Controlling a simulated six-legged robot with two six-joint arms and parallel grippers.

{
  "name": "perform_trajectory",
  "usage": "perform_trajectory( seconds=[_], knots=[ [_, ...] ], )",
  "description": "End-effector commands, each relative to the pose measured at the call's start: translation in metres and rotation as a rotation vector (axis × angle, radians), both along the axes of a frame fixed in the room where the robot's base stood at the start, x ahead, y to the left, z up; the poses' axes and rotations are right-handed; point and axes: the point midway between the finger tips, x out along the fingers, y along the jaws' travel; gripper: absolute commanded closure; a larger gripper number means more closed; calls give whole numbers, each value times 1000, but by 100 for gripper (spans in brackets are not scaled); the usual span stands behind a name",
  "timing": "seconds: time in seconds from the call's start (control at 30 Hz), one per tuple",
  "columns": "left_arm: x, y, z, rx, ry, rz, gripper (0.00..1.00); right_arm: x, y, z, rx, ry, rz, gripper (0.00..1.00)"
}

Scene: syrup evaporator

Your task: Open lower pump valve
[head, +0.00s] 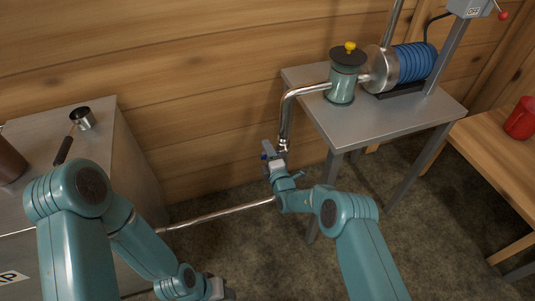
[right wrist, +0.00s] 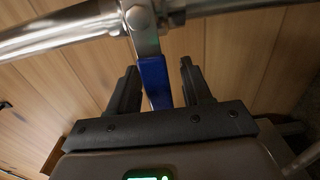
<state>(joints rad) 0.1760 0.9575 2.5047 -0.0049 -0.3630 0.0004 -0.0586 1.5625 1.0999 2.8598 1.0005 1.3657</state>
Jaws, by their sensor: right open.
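The lower pump valve has a blue lever (right wrist: 153,78) hanging from a metal body (right wrist: 140,18) on a steel pipe (right wrist: 55,32) in the right wrist view. My right gripper (right wrist: 158,72) is open, with one black finger on each side of the lever. Gaps show between the lever and both fingers. In the head view, my right gripper (head: 271,154) is at the lower end of the bent pump pipe (head: 285,115) and hides most of the valve. My left gripper (head: 220,290) is at the bottom edge, partly cut off; its jaws are unclear.
A grey metal table (head: 385,120) carries a green pump pot (head: 342,85) with a yellow knob and a motor with blue coils (head: 415,62). A metal cabinet (head: 130,165) with a ladle (head: 82,118) stands left. A low pipe (head: 220,213) crosses between. A red mug (head: 521,118) sits on a wooden bench.

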Motion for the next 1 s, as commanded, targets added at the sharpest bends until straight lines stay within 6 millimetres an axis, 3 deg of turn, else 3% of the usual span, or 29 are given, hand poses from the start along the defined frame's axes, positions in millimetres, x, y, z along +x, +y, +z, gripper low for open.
perform_trajectory(
  seconds=[0.27,0.4,0.43,0.77,1.0],
  knots=[
    [0,0,0,0,0,0,57,1,1,0,0,0,0,51],
    [0,0,0,0,0,0,57,1,0,0,0,0,0,93],
    [0,0,0,0,0,0,57,1,0,0,0,0,0,100],
    [0,0,2,0,0,0,57,1,0,3,29,10,0,100],
    [0,0,9,0,0,0,57,2,-1,13,154,49,0,100]
  ],
)
